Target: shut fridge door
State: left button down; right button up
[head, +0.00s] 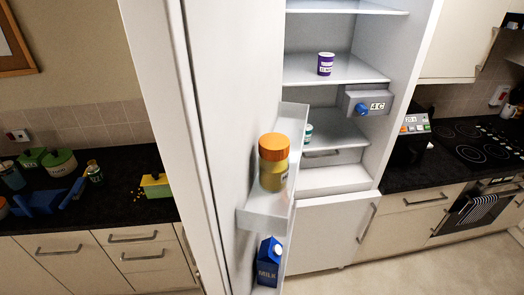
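The fridge door (225,110) stands wide open on the left side of the fridge (410,60), its inner side facing right. A door shelf (262,216) carries a jar with an orange lid (273,162). A blue milk carton (269,262) stands in the lower door shelf. Inside the fridge, a purple tub (325,64) sits on a glass shelf, and another small tub (308,133) is partly hidden behind the door shelf. Neither of my grippers is in view.
A dark counter (110,207) with green pots, a blue object and a yellow-green box lies left of the door. A cupboard or lower fridge compartment (325,230) is closed below. A cooker hob (480,140) is at right. Floor (420,262) is clear at lower right.

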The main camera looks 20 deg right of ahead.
aim_at(209, 73)
jog(key=z, duration=2.5)
jog(key=k, duration=1.35)
jog(key=u, duration=1.35)
jog(key=i, duration=1)
jog(key=z, duration=0.05)
